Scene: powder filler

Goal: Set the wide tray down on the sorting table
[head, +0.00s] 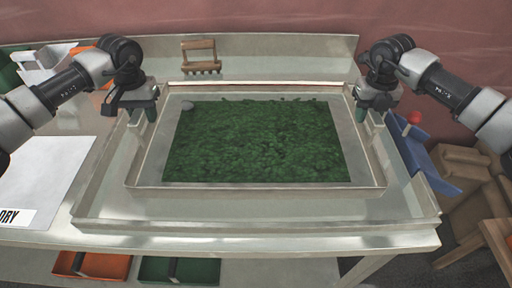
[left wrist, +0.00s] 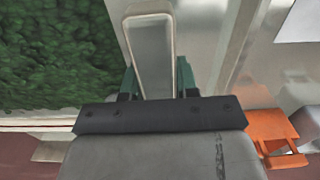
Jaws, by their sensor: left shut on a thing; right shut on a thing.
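The wide tray (head: 257,192) is a shallow metal tray with a layer of green leafy material (head: 255,142) in it. In the head view it is in the middle, over the sorting table (head: 420,238), inside the table's raised rim. I cannot tell whether its underside touches the table. My left gripper (head: 146,112) is shut on the tray's left side. The left wrist view shows its green fingers (left wrist: 157,80) on either side of a metal handle (left wrist: 152,45). My right gripper (head: 366,108) is shut on the tray's right side; its fingertips are partly hidden.
A small wooden rake (head: 200,57) stands at the back. A white sheet (head: 40,180) is at left, a blue scoop-like thing (head: 425,150) at right. Orange (head: 92,265) and green bins (head: 180,270) sit below.

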